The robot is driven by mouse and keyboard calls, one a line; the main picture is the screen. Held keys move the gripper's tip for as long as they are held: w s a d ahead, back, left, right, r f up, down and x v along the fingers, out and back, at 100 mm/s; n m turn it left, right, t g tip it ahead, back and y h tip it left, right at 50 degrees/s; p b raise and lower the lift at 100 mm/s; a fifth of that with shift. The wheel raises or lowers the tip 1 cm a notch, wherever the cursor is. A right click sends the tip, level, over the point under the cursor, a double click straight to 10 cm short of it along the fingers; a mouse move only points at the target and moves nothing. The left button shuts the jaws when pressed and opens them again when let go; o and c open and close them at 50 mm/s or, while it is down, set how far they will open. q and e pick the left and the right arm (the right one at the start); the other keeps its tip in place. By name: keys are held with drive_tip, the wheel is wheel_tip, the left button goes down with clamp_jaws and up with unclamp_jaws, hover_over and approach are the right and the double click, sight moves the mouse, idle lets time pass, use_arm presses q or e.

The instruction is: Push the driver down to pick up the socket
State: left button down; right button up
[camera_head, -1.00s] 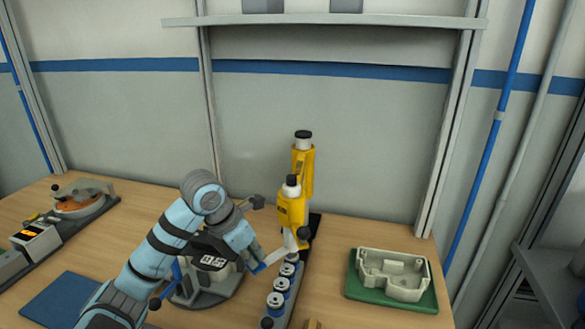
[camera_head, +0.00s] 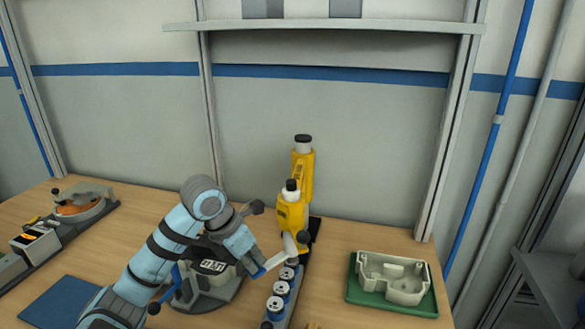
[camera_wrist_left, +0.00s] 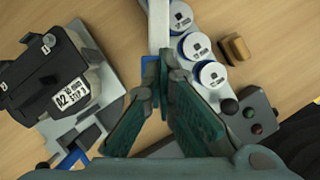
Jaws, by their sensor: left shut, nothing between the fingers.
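The yellow driver (camera_head: 291,212), with a black-and-white cap, hangs upright on a yellow post at the back of a narrow dark base. Several round sockets with white tops and blue sides stand in a row in front of it; one shows in the head view (camera_head: 281,289) and one in the left wrist view (camera_wrist_left: 212,74). My left gripper (camera_head: 261,270) is shut and empty, left of the socket row and just below the driver. Its fingertips (camera_wrist_left: 163,62) meet at a pale bar (camera_wrist_left: 160,20); contact is unclear. The driver's tip is hidden. My right gripper is out of view.
A green tray (camera_head: 355,290) with a pale housing (camera_head: 395,285) lies on the right. A control box with buttons (camera_wrist_left: 255,120) is near my wrist.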

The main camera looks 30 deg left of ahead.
use_arm(q)
wheel_tip(320, 180, up, 9)
drive_tip(key=p, duration=0.8)
drive_tip(key=shift+w+a, duration=0.1)
